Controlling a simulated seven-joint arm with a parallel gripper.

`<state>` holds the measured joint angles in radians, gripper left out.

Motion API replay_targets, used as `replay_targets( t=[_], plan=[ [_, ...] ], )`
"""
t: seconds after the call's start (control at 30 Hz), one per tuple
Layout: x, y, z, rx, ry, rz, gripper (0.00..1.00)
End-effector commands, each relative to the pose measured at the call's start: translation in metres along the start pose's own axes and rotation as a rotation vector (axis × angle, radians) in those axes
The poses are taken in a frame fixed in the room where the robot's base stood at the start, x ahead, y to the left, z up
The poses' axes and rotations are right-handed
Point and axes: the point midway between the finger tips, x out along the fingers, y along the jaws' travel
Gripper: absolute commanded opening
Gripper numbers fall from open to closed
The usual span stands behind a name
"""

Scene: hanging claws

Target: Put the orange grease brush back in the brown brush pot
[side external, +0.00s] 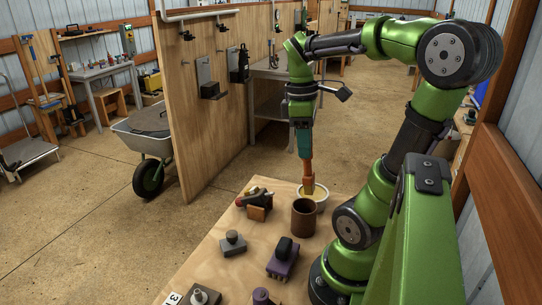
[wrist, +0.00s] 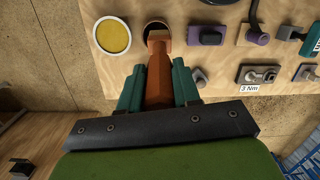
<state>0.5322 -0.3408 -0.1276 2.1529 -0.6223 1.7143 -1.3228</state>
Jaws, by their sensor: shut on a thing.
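My gripper (side external: 304,152) points down over the far end of the wooden table, its teal fingers shut on the orange grease brush (side external: 308,178). The brush hangs roughly upright with its lower end down. The brown brush pot (side external: 304,219) stands on the table, nearer the side camera than the brush end. In the wrist view, the brush (wrist: 158,75) lies between the fingers (wrist: 159,68), and its far end overlaps the dark opening of the pot (wrist: 156,24). The brush end appears above the rim; its exact height over the pot is hard to tell.
A white bowl with yellow contents (side external: 322,194) stands close behind the pot. An orange-brown block (side external: 258,208), a grey knobbed block (side external: 232,243) and a purple block (side external: 282,260) sit on the table (side external: 225,275). A wooden partition (side external: 190,110) stands to the left.

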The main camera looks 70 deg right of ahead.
Motion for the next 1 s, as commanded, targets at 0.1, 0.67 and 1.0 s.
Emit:
replay_targets(
  t=[0.1,0.67,1.0],
  plan=[
    [0.001,0.005,-0.003,0.008,0.041,0.014,0.00],
    [0.008,0.005,-0.004,0.007,0.053,0.019,0.00],
    [0.037,0.006,-0.007,0.007,0.053,0.017,0.00]
  ],
)
